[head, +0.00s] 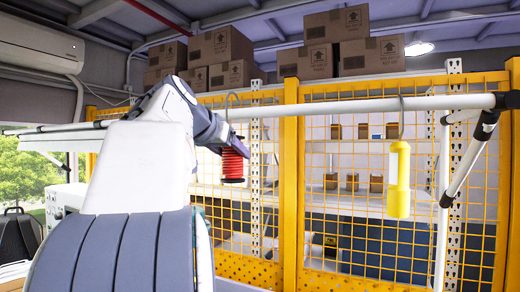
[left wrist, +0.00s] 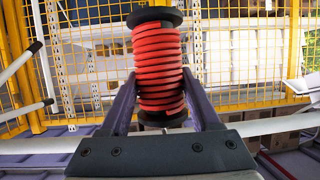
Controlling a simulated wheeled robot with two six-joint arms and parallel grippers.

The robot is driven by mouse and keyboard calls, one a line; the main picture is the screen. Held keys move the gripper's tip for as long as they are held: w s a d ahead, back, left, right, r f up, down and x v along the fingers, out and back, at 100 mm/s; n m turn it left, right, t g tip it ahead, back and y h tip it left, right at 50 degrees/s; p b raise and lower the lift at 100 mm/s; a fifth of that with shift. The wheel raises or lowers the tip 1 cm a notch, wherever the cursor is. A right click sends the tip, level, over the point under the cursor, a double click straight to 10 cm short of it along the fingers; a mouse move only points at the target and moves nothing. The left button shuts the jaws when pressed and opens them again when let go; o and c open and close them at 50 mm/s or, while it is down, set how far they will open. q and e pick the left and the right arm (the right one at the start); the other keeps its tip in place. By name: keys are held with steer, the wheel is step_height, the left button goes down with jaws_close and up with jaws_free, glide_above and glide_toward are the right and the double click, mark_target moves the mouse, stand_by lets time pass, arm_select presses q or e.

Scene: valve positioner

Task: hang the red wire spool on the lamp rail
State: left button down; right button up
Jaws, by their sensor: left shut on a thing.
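The red wire spool (head: 233,163) hangs upright below my left gripper (head: 226,143) in the head view. A thin metal hook (head: 232,96) rises above it, its curved top above the white lamp rail (head: 320,106) in the picture. I cannot tell whether the hook rests on the rail or stands in front of it. The left wrist view shows the spool (left wrist: 158,65), with red coils and black end flanges, between the two fingers of my left gripper (left wrist: 160,88), which is shut on it. My right gripper is not in view.
A yellow lamp (head: 398,180) hangs by its hook from the rail at the right. A yellow mesh fence (head: 290,190) stands behind the rail, with shelves beyond. Cardboard boxes (head: 325,45) are stacked high up. The rail between spool and lamp is clear.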

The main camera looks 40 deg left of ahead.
arm_select(q)
steer(key=x, duration=0.5)
steer(key=shift+w+f, duration=0.1)
steer(key=shift+w, duration=0.35)
stand_by(0.5)
jaws_free()
steer(key=shift+f, duration=0.1)
